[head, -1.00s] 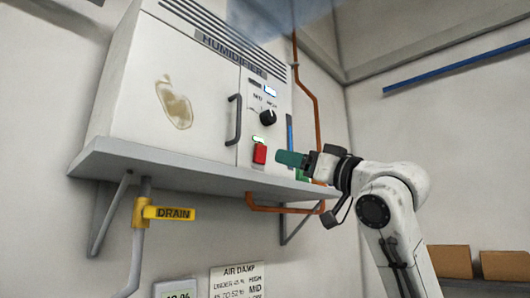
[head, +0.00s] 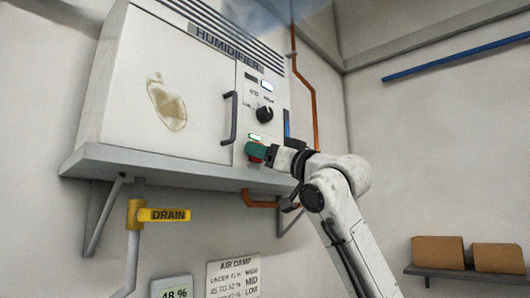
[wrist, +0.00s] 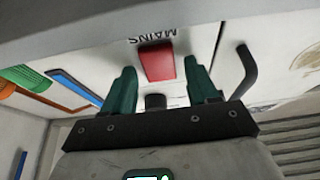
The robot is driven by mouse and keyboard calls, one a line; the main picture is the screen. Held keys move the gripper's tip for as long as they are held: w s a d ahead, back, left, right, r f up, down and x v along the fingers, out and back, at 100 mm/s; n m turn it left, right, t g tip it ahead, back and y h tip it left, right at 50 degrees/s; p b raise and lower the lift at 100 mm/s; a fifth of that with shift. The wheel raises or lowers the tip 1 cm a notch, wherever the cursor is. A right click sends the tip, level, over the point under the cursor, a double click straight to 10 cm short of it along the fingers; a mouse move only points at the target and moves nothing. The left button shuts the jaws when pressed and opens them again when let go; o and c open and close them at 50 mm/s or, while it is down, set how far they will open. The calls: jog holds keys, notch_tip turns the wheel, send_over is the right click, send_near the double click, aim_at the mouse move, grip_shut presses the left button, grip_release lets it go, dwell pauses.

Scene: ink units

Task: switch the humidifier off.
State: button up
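The white humidifier (head: 165,85) stands on a grey wall shelf, its name plate on top and a small lit display on its right panel. Its red mains switch (wrist: 157,62) sits under the upside-down word MAINS in the wrist view. In the head view, only a bit of the red switch (head: 256,160) shows behind my gripper (head: 255,151). In the wrist view my gripper (wrist: 161,75) is open, its two teal fingers apart with the switch between and just beyond them. I cannot tell whether they touch it. Bluish haze hangs above the unit.
A black knob (head: 265,114) and a dark door handle (head: 230,118) are close to my gripper. The grey shelf edge (head: 170,168) runs below. A yellow DRAIN lever (head: 163,214), a reading panel (head: 172,290) and an air damp chart (head: 233,279) are lower down.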

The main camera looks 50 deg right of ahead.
jog(key=c, duration=0.9)
jog(key=shift+r+g+p, duration=0.3)
jog(key=shift+g+p, duration=0.2)
jog(key=shift+g, duration=0.4)
jog(key=shift+r+g+p, duration=0.3)
jog(key=shift+g+p, duration=0.2)
jog(key=shift+g, duration=0.4)
jog(key=o, duration=1)
jog(key=shift+o, duration=0.2)
jog(key=shift+s, duration=0.1)
jog(key=s+b, duration=0.4)
jog(key=s, duration=0.6)
jog(key=shift+s+d+f, duration=0.2)
jog(key=shift+s+f, duration=0.05)
jog(key=shift+f, duration=0.15)
